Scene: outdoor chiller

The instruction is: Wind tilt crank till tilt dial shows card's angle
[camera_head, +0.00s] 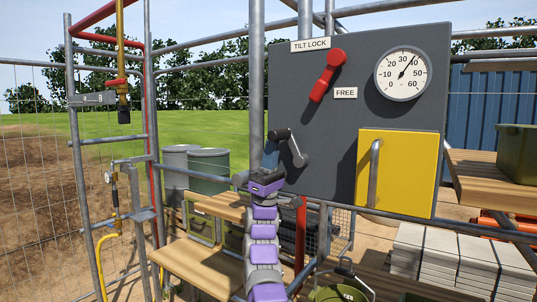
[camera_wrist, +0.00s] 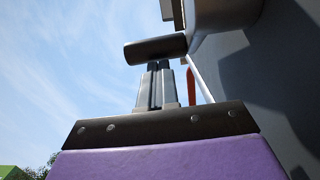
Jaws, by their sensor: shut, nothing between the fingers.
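A dark crank (camera_head: 297,152) with a black cylindrical grip (camera_head: 280,134) is on the lower left of a grey panel (camera_head: 300,100). My gripper (camera_head: 270,148) is just below the grip. In the wrist view the closed fingers (camera_wrist: 158,66) reach up to the black grip (camera_wrist: 153,49), with nothing between them; whether they touch it I cannot tell. The round white tilt dial (camera_head: 403,74) is at the panel's upper right, its needle pointing up and right, roughly between 30 and 40. No angle card is readable.
A yellow door (camera_head: 398,170) with a grey handle is on the panel's right. Metal scaffold poles (camera_head: 257,80) stand behind and left. A wooden shelf (camera_head: 495,185) with a green box is at right. A low wooden bench (camera_head: 200,265) is lower left.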

